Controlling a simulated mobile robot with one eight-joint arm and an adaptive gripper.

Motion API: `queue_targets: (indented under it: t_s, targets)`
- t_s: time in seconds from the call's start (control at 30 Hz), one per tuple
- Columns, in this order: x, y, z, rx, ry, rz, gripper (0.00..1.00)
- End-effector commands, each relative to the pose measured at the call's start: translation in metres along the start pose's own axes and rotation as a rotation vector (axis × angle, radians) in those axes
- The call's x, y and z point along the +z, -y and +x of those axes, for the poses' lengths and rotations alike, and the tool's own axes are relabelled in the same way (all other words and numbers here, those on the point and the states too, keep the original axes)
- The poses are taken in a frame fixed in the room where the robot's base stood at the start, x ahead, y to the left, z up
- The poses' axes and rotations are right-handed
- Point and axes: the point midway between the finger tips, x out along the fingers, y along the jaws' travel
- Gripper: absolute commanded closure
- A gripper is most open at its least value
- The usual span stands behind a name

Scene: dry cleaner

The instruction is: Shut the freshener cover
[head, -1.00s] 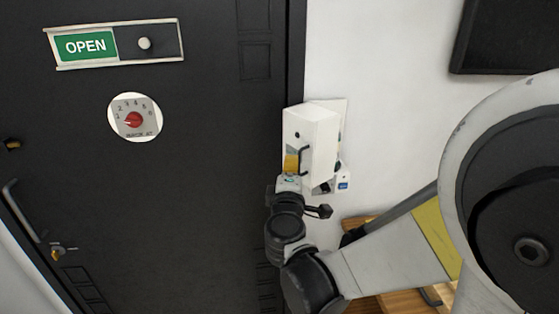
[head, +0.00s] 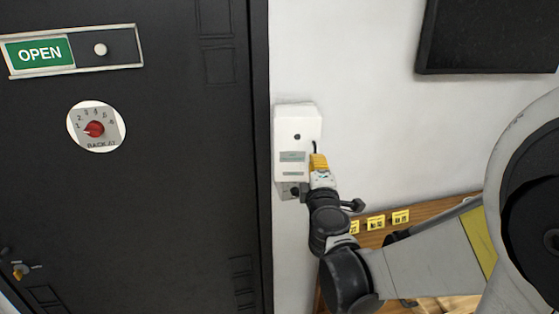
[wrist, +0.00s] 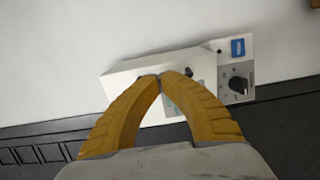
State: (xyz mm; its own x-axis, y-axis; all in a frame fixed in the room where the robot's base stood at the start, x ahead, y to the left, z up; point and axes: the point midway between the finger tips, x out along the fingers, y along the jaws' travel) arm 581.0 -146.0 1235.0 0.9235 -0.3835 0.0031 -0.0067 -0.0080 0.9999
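The white freshener (head: 290,188) is mounted on the wall just right of the dark door. My gripper (head: 319,160) is at the cover's lower right edge. In the wrist view the yellow fingertips (wrist: 161,77) meet, with nothing visible between them, in front of the white cover (wrist: 128,77). Whether they touch it I cannot tell. The fingers hide part of the freshener.
A wooden surface with yellow labels (head: 376,223) is below right. A dark panel (head: 490,35) hangs at upper right. Bare wall lies between.

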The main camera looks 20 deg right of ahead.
Motion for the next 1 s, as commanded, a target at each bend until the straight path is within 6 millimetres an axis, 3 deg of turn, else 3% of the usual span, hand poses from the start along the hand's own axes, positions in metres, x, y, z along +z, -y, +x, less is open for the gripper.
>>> queue_targets:
  t_s: [0.4, 1.0]
  targets:
    - [0.017, 0.000, 0.018, 0.000, 0.001, 0.000, 1.00]
    - [0.018, 0.000, 0.019, 0.000, 0.000, 0.000, 1.00]
